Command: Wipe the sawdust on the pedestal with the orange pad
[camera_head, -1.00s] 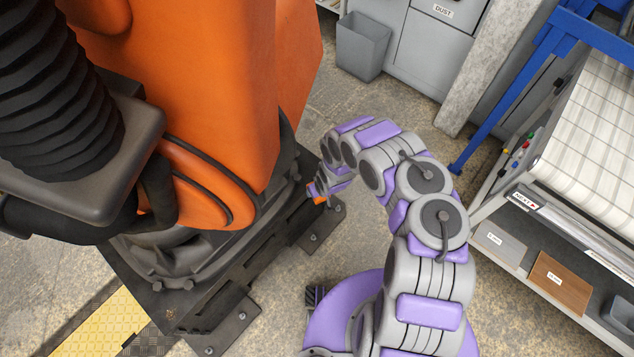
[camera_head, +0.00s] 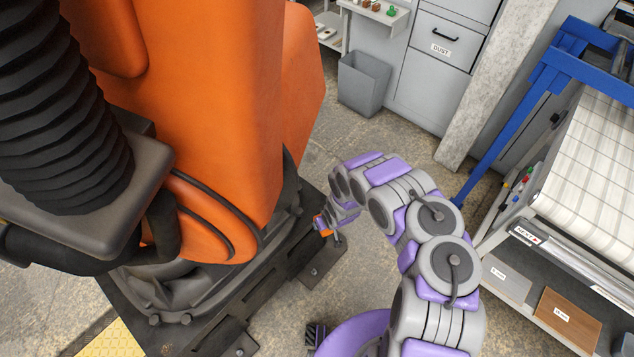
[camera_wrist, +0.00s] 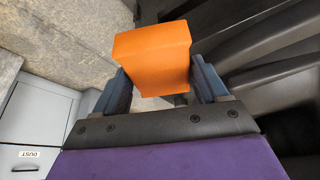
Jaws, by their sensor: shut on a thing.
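The orange pad (camera_wrist: 152,50) is held between the blue fingers of my gripper (camera_wrist: 162,78) in the wrist view. In the head view, the pad (camera_head: 326,233) is a small orange spot at the end of my gripper (camera_head: 329,225). The gripper is beside the right edge of the dark pedestal (camera_head: 285,281) under the big orange machine. A faint brownish patch (camera_head: 167,349), perhaps sawdust, shows on the pedestal at the bottom edge of the head view. I cannot tell whether the pad touches the pedestal.
The orange machine (camera_head: 200,110) and its black ribbed hose (camera_head: 60,130) tower over the pedestal. A grey bin (camera_head: 363,84) and a cabinet labelled DUST (camera_head: 440,75) stand behind. A conveyor with a blue frame (camera_head: 520,110) is at right. Concrete floor between them is clear.

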